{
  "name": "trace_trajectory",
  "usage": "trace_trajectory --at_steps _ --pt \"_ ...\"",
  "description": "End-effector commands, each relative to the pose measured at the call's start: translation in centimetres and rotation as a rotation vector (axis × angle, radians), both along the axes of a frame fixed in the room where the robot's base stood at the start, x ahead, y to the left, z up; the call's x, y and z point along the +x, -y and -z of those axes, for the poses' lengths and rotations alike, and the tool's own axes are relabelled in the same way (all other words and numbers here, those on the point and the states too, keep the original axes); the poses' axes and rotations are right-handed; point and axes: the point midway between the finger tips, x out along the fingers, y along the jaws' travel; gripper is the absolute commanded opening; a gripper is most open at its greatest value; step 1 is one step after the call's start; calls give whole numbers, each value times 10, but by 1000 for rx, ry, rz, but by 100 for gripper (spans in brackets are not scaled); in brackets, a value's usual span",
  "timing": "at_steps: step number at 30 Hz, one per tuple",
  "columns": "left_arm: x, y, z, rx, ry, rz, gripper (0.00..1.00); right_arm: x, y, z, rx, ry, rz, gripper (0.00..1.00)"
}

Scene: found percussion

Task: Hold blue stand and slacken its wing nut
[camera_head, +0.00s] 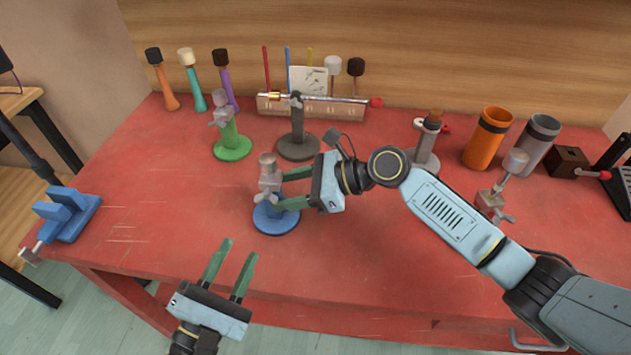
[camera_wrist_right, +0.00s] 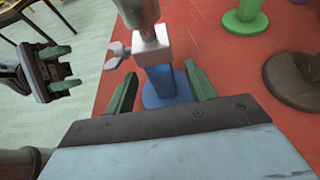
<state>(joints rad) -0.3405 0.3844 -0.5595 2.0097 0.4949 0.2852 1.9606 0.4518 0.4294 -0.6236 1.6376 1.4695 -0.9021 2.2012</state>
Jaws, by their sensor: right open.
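The blue stand has a round blue base (camera_head: 276,222) on the red table and a grey metal clamp head (camera_head: 267,172) on top. It also shows in the right wrist view, with its blue post (camera_wrist_right: 161,82) upright. The pale grey wing nut (camera_wrist_right: 117,55) sticks out from the left side of the clamp block in that view. My right gripper (camera_head: 281,190) is open, with its green fingers on either side of the post and gaps visible. My left gripper (camera_head: 234,252) is open and empty, in front of the stand near the table's front edge; the right wrist view shows it at left (camera_wrist_right: 72,70).
A green stand (camera_head: 232,148) and a dark stand (camera_head: 298,147) stand behind. A grey stand (camera_head: 425,160) and an orange cup (camera_head: 487,138) are at right. A blue clamp (camera_head: 68,214) sits at the left edge. The table between it and the blue stand is clear.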

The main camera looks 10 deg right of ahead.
Motion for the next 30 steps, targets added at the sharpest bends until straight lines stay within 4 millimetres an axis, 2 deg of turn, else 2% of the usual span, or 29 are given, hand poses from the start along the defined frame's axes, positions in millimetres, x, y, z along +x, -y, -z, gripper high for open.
trace_trajectory --at_steps 3,8,19,30 --pt "0 0 0 0 0 0 36 4 -17 7 1 0 -2 55" --pt "0 0 0 0 0 0 36 8 -30 12 1 1 0 55" --pt "0 0 0 0 0 0 36 9 -33 15 0 1 0 55" --pt "0 0 0 0 0 0 36 9 -33 14 0 1 0 6"
